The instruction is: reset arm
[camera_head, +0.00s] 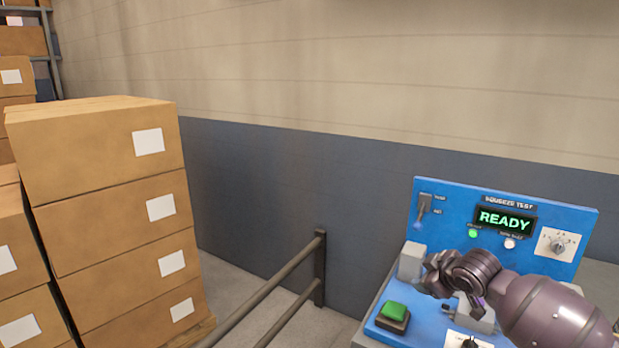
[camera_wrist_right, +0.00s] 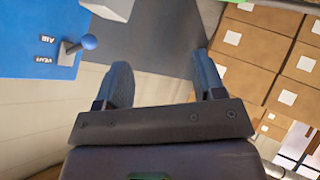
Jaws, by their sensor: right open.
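My right gripper (camera_head: 440,274) is in front of the blue squeeze test panel (camera_head: 455,235), above its blue base, with the arm coming in from the right. In the right wrist view its two fingers (camera_wrist_right: 162,80) are apart with nothing between them. The panel display (camera_head: 505,220) reads READY, and a green lamp (camera_head: 473,233) is lit below it. A lever with a blue knob (camera_wrist_right: 88,42) stands beside the AIR and VENT labels in the wrist view; I cannot tell which setting it is on. My left gripper is not in view.
A green button (camera_head: 394,311) and a grey block (camera_head: 411,262) are on the base close to my right gripper. A dial (camera_head: 557,244) is at the panel's right. A dark railing (camera_head: 290,268) stands left of the station. Stacked cardboard boxes (camera_head: 95,185) fill the left.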

